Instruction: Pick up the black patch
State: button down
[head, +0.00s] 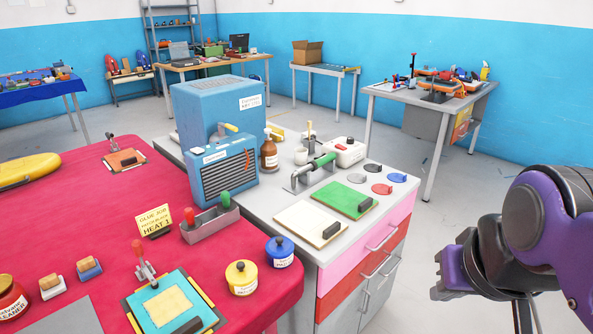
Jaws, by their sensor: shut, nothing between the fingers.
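The black patch (372,168) is a small dark disc lying flat on the light grey top of the workbench (330,182). It lies behind a red patch (381,189), with a grey patch (357,179) to its left and a blue patch (398,178) to its right. The patches lie apart from one another. My gripper (525,314) is at the lower right, beyond the right side of the bench and well away from the patch. It is shut and empty, and its lower end is cut off by the picture's edge.
A green board (344,199) and a cream board (309,223), each with a black block, lie in front of the patches. A green-handled tool (312,172) and a white box (344,151) stand left. The floor right of the drawers is clear.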

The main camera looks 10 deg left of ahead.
aim_at(372, 168)
jog(key=u, duration=1.75)
jog(key=z, duration=1.8)
jog(key=l+u, duration=0.1)
jog(key=u, duration=0.35)
jog(key=i+l+u, duration=0.1)
jog(key=u, duration=0.35)
jog(key=l+u, duration=0.1)
jog(key=u, duration=0.35)
jog(key=i+l+u, duration=0.1)
jog(key=l+u, duration=0.45)
jog(key=l, duration=0.25)
jog(key=l+u, duration=0.3)
jog(key=l, duration=0.5)
